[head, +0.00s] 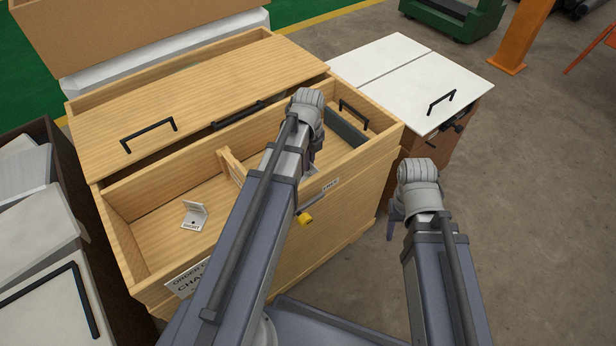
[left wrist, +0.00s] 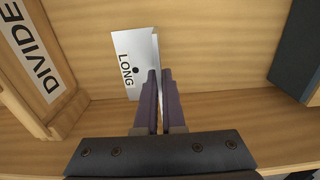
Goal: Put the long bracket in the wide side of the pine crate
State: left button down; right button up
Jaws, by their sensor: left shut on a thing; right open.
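The pine crate (head: 118,222) is open-topped, with a divider (head: 231,165) across it; the divider also shows in the left wrist view (left wrist: 40,75). My left gripper (head: 314,150) reaches into the part right of the divider. In the left wrist view, its fingers (left wrist: 160,100) are shut on one flange of the long bracket (left wrist: 133,62), a pale angled plate marked LONG.
A small bracket (head: 194,214) lies left of the divider. A dark grey block (head: 346,128) lies at the right end of the crate's right part. A pine lid (head: 200,100) with a black handle covers the back. A white-topped cabinet (head: 410,80) stands at the right.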

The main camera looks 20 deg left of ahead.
aim_at(308, 173)
pick_arm(q)
jog(key=shift+f, duration=0.15)
notch_tip(308, 173, down, 4)
jog(key=b, duration=0.3)
jog(key=shift+r+b, duration=0.25)
jog(key=shift+b, duration=0.05)
jog(key=shift+f, duration=0.15)
jog(key=c, duration=1)
grip_release()
notch_tip(308, 173, up, 12)
jog(key=p, duration=1.2)
jog(key=shift+r, duration=0.2)
